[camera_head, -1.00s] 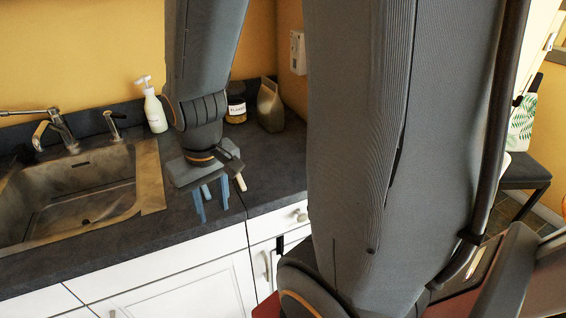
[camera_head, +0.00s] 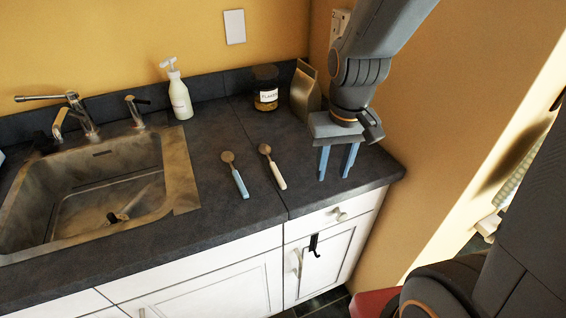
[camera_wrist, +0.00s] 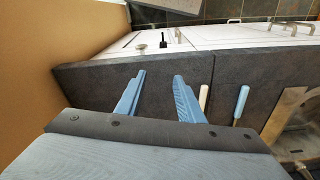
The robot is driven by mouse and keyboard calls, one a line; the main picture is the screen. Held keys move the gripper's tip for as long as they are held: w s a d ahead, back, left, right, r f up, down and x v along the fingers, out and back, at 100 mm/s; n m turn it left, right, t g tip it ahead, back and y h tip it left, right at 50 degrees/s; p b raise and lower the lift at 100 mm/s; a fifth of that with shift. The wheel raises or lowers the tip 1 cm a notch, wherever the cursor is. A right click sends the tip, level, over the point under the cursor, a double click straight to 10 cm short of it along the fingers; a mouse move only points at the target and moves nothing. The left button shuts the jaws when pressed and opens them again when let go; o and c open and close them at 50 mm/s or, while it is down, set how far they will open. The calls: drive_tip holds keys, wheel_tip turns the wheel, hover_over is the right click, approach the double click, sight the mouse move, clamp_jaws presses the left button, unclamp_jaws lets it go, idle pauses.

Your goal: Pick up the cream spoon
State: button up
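The cream spoon (camera_head: 273,168) lies on the dark countertop, its bowl toward the wall and its cream handle toward the front edge. Its cream handle also shows in the wrist view (camera_wrist: 204,97), just right of the fingers. A blue-handled spoon (camera_head: 236,175) lies to its left, and its handle shows in the wrist view (camera_wrist: 241,103). My gripper (camera_head: 337,176) is over the counter to the right of the cream spoon, pointing down. Its two blue fingers (camera_wrist: 158,100) are apart with nothing between them. In the wrist view the spoon bowls are hidden behind my gripper.
A sink (camera_head: 184,180) with a faucet is at the left. A soap bottle (camera_head: 179,97), a labelled jar (camera_head: 265,88) and a brown bag (camera_head: 305,92) stand along the wall. A side wall bounds the counter at the right. The counter around the spoons is clear.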

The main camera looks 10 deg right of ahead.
drive_tip(key=n+g, duration=0.1)
drive_tip(key=n, duration=0.1)
approach(273, 164)
drive_tip(key=shift+s+d+f+p, duration=0.15)
drive_tip(key=shift+s+d+p, duration=0.1)
drive_tip(key=shift+p, duration=0.1)
drive_tip(key=shift+w+a+f+p, duration=0.15)
drive_tip(key=shift+f+p, duration=0.6)
drive_tip(key=shift+f, duration=1.1)
drive_tip(key=shift+w+a+f+p, duration=0.15)
drive_tip(key=shift+f+p, duration=0.55)
drive_tip(key=shift+f, duration=1.2)
clamp_jaws()
